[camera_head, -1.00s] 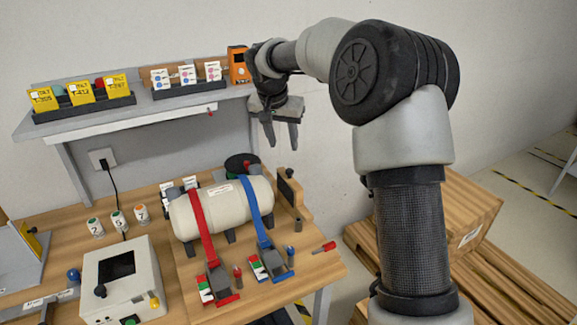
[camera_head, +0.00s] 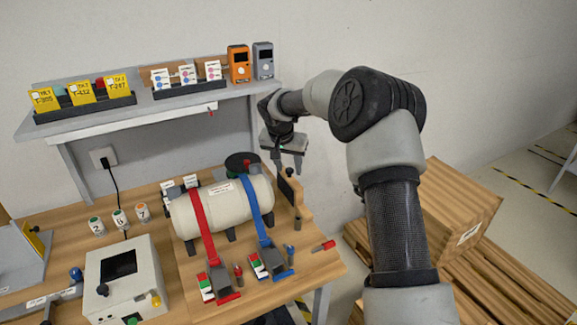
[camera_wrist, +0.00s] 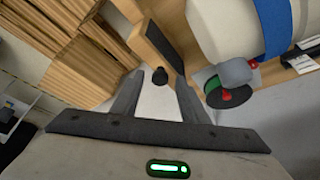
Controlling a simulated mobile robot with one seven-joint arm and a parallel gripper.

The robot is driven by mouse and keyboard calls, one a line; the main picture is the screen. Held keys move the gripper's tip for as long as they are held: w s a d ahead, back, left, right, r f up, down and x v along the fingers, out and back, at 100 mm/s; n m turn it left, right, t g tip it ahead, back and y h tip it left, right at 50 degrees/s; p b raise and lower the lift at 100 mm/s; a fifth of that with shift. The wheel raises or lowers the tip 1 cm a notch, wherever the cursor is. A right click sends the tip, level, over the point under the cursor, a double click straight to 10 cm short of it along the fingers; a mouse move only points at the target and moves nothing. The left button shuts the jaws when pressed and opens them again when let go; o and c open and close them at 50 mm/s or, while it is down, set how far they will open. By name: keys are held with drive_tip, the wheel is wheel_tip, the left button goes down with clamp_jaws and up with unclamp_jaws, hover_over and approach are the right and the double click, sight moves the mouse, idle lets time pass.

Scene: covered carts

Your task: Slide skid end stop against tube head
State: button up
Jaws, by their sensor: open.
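The cream tube (camera_head: 232,208) lies on dark supports on a wooden skid (camera_head: 206,262), with a red strap and a blue strap over it. The wooden end stop (camera_head: 298,203) with a dark pad stands beyond the tube's right end. A visible gap separates it from the tube head. In the wrist view, the end stop (camera_wrist: 152,40) shows its dark pad facing the cream tube (camera_wrist: 222,30). Its black knob (camera_wrist: 159,77) appears between my fingertips. My gripper (camera_head: 287,172) is open, points down and is above the end stop; I see no clear contact.
A dark round reel (camera_head: 241,162) lies behind the tube. Strap ratchets (camera_head: 272,262) and a red-handled tool (camera_head: 323,246) lie in front. A shelf (camera_head: 150,108) with cards and handheld devices overhangs the back left. Wooden crates (camera_head: 460,215) stand at the right.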

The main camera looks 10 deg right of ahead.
clamp_jaws()
drive_tip(key=a+b, duration=0.1)
drive_tip(key=s+a+b, duration=0.1)
drive_tip(key=a, duration=0.1)
unclamp_jaws()
drive_tip(key=shift+r, duration=0.1)
drive_tip(key=v, duration=1.7)
drive_tip(key=shift+b, duration=0.4)
drive_tip(key=shift+r, duration=0.15)
